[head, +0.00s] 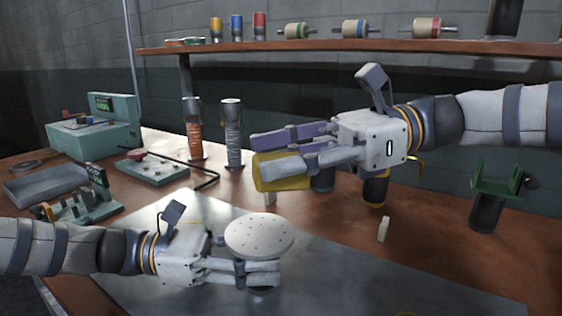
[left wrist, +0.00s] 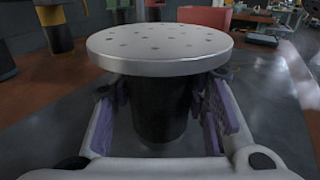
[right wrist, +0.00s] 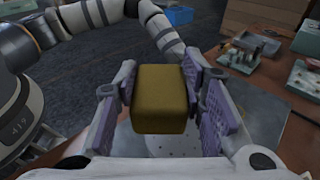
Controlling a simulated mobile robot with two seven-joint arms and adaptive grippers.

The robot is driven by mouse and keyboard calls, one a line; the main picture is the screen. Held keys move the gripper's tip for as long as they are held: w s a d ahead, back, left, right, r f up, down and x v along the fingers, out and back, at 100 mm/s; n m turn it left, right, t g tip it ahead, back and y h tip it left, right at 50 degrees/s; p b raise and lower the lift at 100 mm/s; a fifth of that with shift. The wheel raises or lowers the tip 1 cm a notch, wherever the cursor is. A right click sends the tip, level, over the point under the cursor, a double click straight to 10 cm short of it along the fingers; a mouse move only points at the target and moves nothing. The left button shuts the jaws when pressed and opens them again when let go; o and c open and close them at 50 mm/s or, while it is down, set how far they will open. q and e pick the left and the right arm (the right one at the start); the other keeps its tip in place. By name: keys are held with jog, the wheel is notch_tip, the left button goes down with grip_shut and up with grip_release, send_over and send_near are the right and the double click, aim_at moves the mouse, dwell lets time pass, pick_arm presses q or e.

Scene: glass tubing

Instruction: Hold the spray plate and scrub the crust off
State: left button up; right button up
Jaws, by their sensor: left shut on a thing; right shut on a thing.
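The spray plate (head: 259,235) is a pale round disc with small holes in its top face. In the left wrist view the spray plate (left wrist: 160,48) sits level on a dark cylindrical stem (left wrist: 160,110). My left gripper (head: 262,273) is shut on this stem, just under the disc. No clear crust shows on the disc. My right gripper (head: 295,155) is shut on a yellow block like a sponge (head: 268,180); the block (right wrist: 160,98) also shows between its fingers in the right wrist view. The block is above and apart from the plate, whose holed face (right wrist: 165,146) shows partly behind it.
A grey metal sheet (head: 180,290) covers the front of the brown bench. Two upright coil-like cylinders (head: 232,135), a teal instrument (head: 95,130) and a grey tray (head: 45,184) stand left and behind. A green-topped stand (head: 490,195) is at right. A shelf (head: 350,46) runs along the wall.

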pick_arm(q)
jog(key=o, duration=1.5)
jog(key=shift+c, duration=0.2)
jog(key=shift+a, duration=0.1)
